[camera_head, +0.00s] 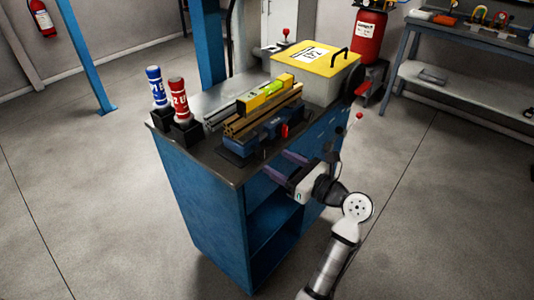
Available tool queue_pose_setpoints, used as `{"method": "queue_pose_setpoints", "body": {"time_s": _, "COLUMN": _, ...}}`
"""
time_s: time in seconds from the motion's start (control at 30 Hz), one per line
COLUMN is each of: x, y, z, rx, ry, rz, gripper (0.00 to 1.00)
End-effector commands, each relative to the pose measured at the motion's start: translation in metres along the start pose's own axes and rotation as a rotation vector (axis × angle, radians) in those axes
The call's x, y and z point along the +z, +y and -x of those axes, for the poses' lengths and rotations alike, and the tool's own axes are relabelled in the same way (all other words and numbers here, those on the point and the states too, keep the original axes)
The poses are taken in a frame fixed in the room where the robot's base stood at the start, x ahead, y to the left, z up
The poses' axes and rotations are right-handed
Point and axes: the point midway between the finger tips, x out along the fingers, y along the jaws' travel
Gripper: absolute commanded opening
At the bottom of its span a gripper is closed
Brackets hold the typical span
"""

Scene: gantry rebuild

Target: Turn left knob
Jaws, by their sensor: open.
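My gripper (275,163) is open and empty, at the front edge of the blue workbench (205,205). Its two dark purple fingers point left toward the bench's upper edge. A blue vise-like device (268,131) lies on the bench top, just beyond the fingers, with a small red part (285,131) on its right side. A small red ball on a thin lever (360,115) stands at the bench's right side. Small details on the bench's right face are too small to make out, so I cannot tell which knob is the left one.
A yellow level (265,92) lies on metal profiles. A yellow-lidded box (313,58) stands behind. Blue (155,87) and red (179,100) canisters stand at the left corner. A red cylinder (369,35) and side shelf (460,85) are behind. The floor in front is clear.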

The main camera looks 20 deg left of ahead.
Motion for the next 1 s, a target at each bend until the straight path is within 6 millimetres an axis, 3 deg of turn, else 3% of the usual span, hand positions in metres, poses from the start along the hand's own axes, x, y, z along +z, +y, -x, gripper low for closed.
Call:
{"method": "queue_pose_setpoints", "body": {"time_s": 0.1, "x": 0.002, "y": 0.001, "z": -0.024, "rx": 0.004, "ry": 0.000, "rz": -0.001, "gripper": 0.59}}
{"method": "queue_pose_setpoints", "body": {"time_s": 0.3, "x": 0.001, "y": 0.000, "z": -0.046, "rx": 0.001, "ry": -0.001, "rz": -0.001, "gripper": 0.59}}
{"method": "queue_pose_setpoints", "body": {"time_s": 0.67, "x": 0.000, "y": 0.000, "z": -0.051, "rx": 0.000, "ry": -0.001, "rz": 0.001, "gripper": 0.59}}
{"method": "queue_pose_setpoints", "body": {"time_s": 1.0, "x": 0.000, "y": 0.000, "z": -0.051, "rx": 0.000, "ry": 0.000, "rz": 0.000, "gripper": 0.17}}
